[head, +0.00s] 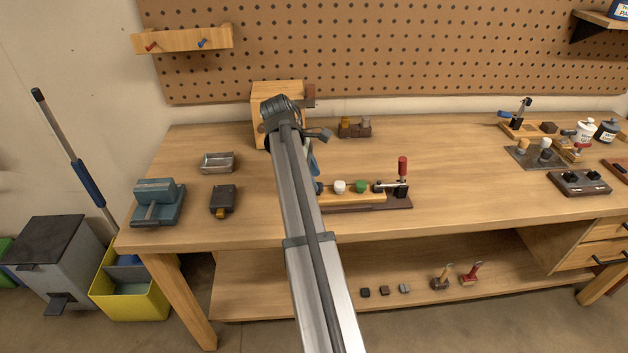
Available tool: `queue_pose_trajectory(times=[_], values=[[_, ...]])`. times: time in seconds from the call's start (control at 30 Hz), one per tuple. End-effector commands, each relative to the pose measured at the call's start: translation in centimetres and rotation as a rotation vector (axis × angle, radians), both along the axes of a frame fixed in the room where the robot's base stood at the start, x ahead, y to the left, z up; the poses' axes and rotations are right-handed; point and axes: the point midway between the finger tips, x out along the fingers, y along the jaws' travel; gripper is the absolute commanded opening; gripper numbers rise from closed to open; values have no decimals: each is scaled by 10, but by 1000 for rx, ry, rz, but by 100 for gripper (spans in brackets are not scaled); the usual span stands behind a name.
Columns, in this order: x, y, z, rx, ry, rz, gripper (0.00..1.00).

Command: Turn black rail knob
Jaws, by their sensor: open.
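A low wooden rail (335,200) on a dark base lies on the bench at the middle, with a white knob (340,187) and a green knob (361,187) on top. A blue knob (319,188) shows at its left, partly behind my arm. A small black piece shows right of the green knob, beside a red-handled clamp (402,172); I cannot tell if it is a knob. My arm hides the rail's left end. My gripper (322,135) is at the arm's far end, behind the rail and apart from the visible knobs. It is open; its fingers are hard to make out.
A wooden box (278,92) stands just behind my gripper. A small block stand (355,127) is to its right. A metal tray (217,162) and a blue vise (158,202) are left. More fixtures, including a dark plate (580,182), crowd the right.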

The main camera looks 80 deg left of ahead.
Motion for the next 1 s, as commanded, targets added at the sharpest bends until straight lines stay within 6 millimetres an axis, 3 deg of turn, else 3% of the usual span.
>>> queue_pose_trajectory(times=[0.2,0.57,1.0], values=[[6,-1,-15,-1,0,0,57],[7,-1,-17,0,0,0,56],[7,-1,-17,0,0,0,14]])
